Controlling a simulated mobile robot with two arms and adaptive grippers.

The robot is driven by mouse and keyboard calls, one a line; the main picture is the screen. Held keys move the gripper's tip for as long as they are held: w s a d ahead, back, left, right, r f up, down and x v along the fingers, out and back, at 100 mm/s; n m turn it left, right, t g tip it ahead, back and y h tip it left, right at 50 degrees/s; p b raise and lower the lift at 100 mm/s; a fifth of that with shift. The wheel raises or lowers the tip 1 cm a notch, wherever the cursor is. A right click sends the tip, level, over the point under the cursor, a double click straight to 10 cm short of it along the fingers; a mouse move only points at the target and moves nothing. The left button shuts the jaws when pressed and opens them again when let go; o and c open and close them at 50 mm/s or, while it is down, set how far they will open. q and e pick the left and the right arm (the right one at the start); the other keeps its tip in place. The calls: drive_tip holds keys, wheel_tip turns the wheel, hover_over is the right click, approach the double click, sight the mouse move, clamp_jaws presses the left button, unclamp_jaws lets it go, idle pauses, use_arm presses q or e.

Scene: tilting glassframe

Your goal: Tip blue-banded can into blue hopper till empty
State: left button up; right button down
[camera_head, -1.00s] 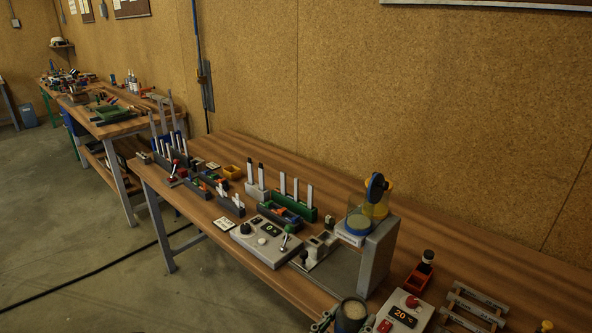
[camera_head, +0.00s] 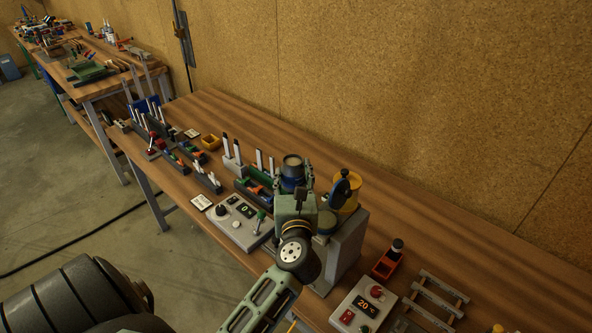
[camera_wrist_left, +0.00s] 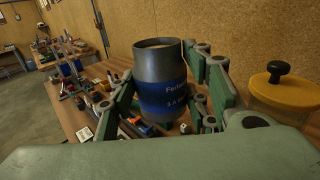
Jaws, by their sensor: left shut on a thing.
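The blue-banded can (camera_head: 292,165) is grey with a dark blue band and stands upright in my left gripper (camera_head: 293,186). In the left wrist view the can (camera_wrist_left: 160,68) sits between the fingers, with pale contents at its open top. The can is raised beside a yellow container (camera_head: 351,203), to its left in the head view. A dark blue round part (camera_head: 341,188) stands in front of this container. I cannot clearly make out a blue hopper; my gripper and arm cover part of this area. My right gripper is not in view.
A grey upright block (camera_head: 347,246) stands right of my left arm. A control box (camera_head: 362,306), a red holder (camera_head: 387,262) and a rack (camera_head: 437,297) are at the right. Another control box (camera_head: 238,221) and several small racks are at the left. The bench behind is clear.

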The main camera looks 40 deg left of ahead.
use_arm(q)
drive_tip(key=shift+s, duration=0.1)
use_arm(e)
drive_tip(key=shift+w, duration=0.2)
